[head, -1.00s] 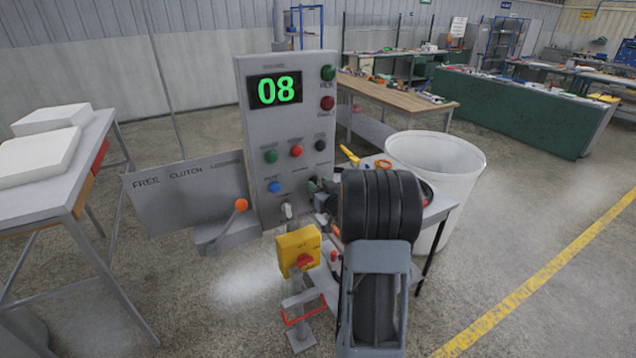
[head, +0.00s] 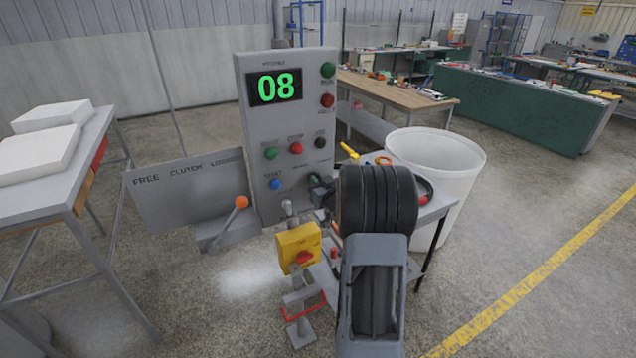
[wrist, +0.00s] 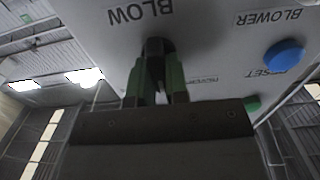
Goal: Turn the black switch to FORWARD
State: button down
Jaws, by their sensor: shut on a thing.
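The grey control panel (head: 258,125) with a green "08" display stands in the middle of the head view. My gripper (head: 316,183) is at the panel's lower right, partly hidden by my own dark wrist. In the wrist view my gripper's green fingers (wrist: 159,80) are closed around the black switch (wrist: 156,46), which sticks out of the panel face beside the word "BLOW". The fingers cover most of the switch, so I cannot tell which way it points. The word FORWARD is not readable in either view.
A blue button (head: 275,184) and other coloured buttons sit on the panel near my gripper. A yellow box with a red knob (head: 299,248) stands below. An orange-tipped lever (head: 241,202) is at left. A white bin (head: 440,165) stands behind my arm at right.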

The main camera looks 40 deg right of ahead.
jog(key=m, duration=0.4)
jog(key=shift+d+m+b, duration=0.1)
jog(key=shift+m+b, duration=0.25)
jog(key=shift+m, duration=0.05)
jog(key=shift+d+m, duration=0.1)
jog(key=shift+m, duration=1.9)
jog(key=c, duration=1.1)
grip_release()
jog(key=shift+f, duration=0.1)
jog(key=s, duration=0.4)
jog(key=s+a+b, duration=0.1)
jog(key=s, duration=0.4)
jog(key=s+a+b, duration=0.1)
jog(key=s, duration=0.3)
jog(key=shift+s, duration=0.35)
